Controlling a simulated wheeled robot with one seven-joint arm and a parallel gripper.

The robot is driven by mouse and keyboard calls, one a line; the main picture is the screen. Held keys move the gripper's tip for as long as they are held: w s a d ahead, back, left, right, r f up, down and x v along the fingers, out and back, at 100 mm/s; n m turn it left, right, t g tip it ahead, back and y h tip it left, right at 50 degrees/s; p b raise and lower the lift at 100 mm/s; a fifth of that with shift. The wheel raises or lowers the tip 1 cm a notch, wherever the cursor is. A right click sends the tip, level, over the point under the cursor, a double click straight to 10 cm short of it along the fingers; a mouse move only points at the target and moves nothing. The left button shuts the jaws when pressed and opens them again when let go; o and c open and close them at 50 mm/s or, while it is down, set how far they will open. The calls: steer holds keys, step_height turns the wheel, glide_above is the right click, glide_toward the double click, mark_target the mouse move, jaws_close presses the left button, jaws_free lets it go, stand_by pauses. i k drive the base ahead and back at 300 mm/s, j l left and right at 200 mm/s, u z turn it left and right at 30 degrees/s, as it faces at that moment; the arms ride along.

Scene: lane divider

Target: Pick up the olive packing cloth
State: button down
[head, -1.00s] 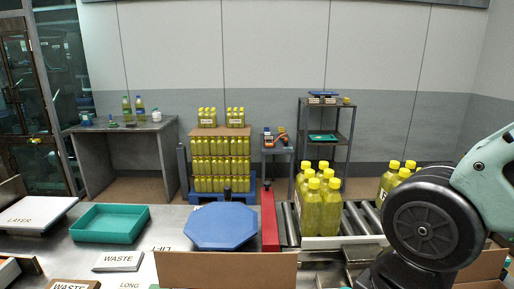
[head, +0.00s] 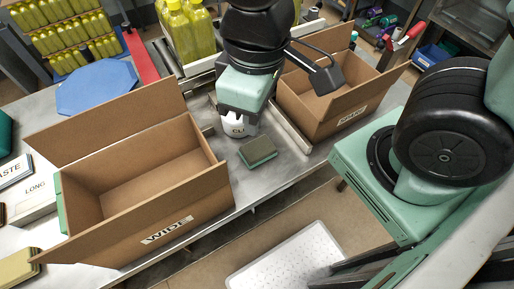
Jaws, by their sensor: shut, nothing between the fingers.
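An olive-topped pad with a green edge (head: 258,151), which looks like the packing cloth, lies on the grey table in the head view, between the two open cartons. My gripper (head: 239,108) points down just behind and to the left of it, apart from the pad. The gripper is shut and empty; its fingertips are hard to make out. A white round item with a partly hidden label (head: 238,128) is directly below the gripper, and I cannot tell whether they touch.
A large open carton marked WIDE (head: 167,237) stands left of the pad. A smaller open carton (head: 335,117) stands to the right. Yellow bottles (head: 183,35) are behind, beside a blue octagonal plate (head: 97,88). The table's front edge is close to the pad.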

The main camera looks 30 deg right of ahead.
mark_target(258, 151)
steer(key=u, duration=1.6)
steer(key=z, duration=1.6)
steer(key=j+z, duration=0.25)
steer(key=z, duration=0.15)
steer(key=k+j+z, duration=0.1)
steer(key=j+z, duration=0.25)
steer(key=k+j+z, duration=0.1)
steer(key=z, duration=0.3)
